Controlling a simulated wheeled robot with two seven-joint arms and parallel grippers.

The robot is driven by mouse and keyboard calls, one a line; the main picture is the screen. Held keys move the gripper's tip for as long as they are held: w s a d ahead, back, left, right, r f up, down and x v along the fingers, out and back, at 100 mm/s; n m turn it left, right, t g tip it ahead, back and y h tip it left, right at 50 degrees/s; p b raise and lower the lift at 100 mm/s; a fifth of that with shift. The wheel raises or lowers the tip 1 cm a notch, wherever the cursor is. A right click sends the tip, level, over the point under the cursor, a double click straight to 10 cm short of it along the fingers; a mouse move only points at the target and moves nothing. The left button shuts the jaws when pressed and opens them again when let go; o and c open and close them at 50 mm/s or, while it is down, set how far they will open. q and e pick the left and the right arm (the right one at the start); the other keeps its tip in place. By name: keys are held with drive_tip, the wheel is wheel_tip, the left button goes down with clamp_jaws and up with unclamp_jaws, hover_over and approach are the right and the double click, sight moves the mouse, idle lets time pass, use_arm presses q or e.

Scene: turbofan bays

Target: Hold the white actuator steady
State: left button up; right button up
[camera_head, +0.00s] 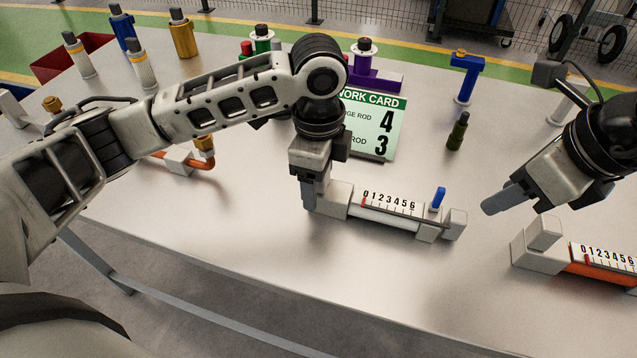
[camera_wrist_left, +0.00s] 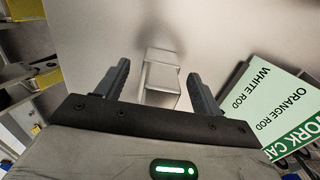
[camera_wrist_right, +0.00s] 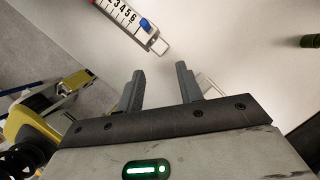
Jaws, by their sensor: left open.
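The white actuator (camera_head: 385,216) lies on the bench in the head view, with a 0-to-6 scale, a red mark near 0 and a blue lever (camera_head: 438,197) near its right end. My left gripper (camera_head: 308,200) is over its left end block. In the left wrist view, the open left fingers (camera_wrist_left: 158,85) stand either side of that block (camera_wrist_left: 160,76); I cannot tell whether they touch it. My right gripper (camera_head: 492,206) is right of the actuator, apart from it. Its fingers are open and empty in the right wrist view (camera_wrist_right: 160,85), where the actuator's lever end (camera_wrist_right: 150,35) shows.
An orange-rod actuator (camera_head: 600,262) lies at the right edge. A green work card (camera_head: 375,125), partly behind my left arm, reads 4 and 3. A dark green cylinder (camera_head: 457,131) and a blue tool (camera_head: 466,75) stand behind. Several coloured cylinders are at the back left.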

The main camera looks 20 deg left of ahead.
use_arm(q)
drive_tip(key=shift+f, duration=1.25)
drive_tip(key=c, duration=1.2)
clamp_jaws()
use_arm(e)
drive_tip(key=shift+o, duration=1.2)
